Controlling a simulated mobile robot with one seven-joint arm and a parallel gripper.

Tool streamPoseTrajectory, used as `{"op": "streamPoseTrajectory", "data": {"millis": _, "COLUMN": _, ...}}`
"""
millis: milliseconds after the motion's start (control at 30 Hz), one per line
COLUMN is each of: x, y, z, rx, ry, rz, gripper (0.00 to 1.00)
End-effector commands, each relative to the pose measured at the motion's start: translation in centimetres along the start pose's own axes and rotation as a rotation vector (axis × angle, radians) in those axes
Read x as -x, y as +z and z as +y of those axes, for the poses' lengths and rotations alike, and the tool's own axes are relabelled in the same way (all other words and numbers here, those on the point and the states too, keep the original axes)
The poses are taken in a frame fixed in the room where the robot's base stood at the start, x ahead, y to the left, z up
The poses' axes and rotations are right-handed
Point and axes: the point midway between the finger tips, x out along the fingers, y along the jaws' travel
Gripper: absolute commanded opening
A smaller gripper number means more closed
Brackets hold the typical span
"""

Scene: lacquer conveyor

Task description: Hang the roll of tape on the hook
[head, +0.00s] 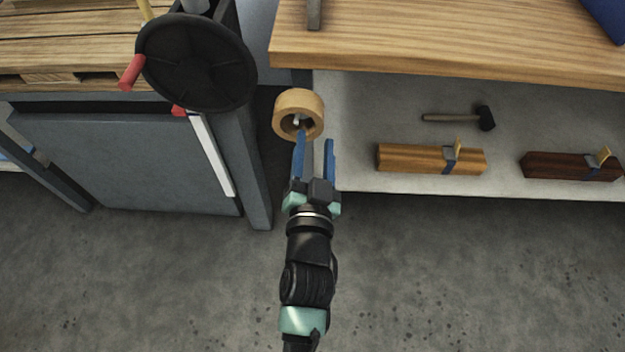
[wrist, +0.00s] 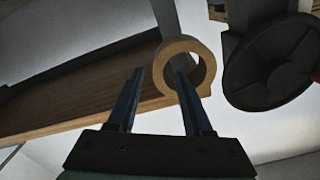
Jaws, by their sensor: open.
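The tan roll of tape (head: 298,99) is up beside the left end of the wooden bench top, its hole facing my gripper. A small pale tip shows inside the hole; it may be the hook, but most of it is hidden. My gripper (head: 315,140) is open, just below the roll, its two blue fingers pointing at it. The left finger overlaps the roll's lower edge in the head view. In the wrist view the roll (wrist: 178,47) is at the right finger, which overlaps its hole; I cannot tell whether that finger is inside. The left finger is clear of the roll.
The wooden bench top (head: 430,45) is above and right of the roll. A black round disc (head: 197,62) and a grey cabinet (head: 130,165) are at left. The floor is clear.

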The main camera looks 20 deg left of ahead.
Motion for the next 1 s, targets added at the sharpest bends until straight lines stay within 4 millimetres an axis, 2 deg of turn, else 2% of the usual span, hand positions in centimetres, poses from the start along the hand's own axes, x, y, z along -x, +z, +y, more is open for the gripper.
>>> {"op": "streamPoseTrajectory", "data": {"millis": 33, "x": 1.2, "y": 0.1, "z": -0.1, "rx": 0.001, "ry": -0.001, "rz": -0.004, "gripper": 0.51}}
{"op": "streamPoseTrajectory", "data": {"millis": 200, "x": 4.4, "y": 0.0, "z": -0.1, "rx": 0.003, "ry": -0.001, "rz": -0.003, "gripper": 0.51}}
{"op": "streamPoseTrajectory", "data": {"millis": 400, "x": 7.3, "y": 0.0, "z": -0.1, "rx": 0.002, "ry": -0.001, "rz": -0.003, "gripper": 0.51}}
{"op": "streamPoseTrajectory", "data": {"millis": 600, "x": 8.7, "y": -0.1, "z": -0.1, "rx": 0.001, "ry": -0.001, "rz": 0.0, "gripper": 0.51}}
{"op": "streamPoseTrajectory", "data": {"millis": 1000, "x": 8.9, "y": -0.1, "z": 0.0, "rx": 0.001, "ry": -0.001, "rz": 0.002, "gripper": 0.51}}
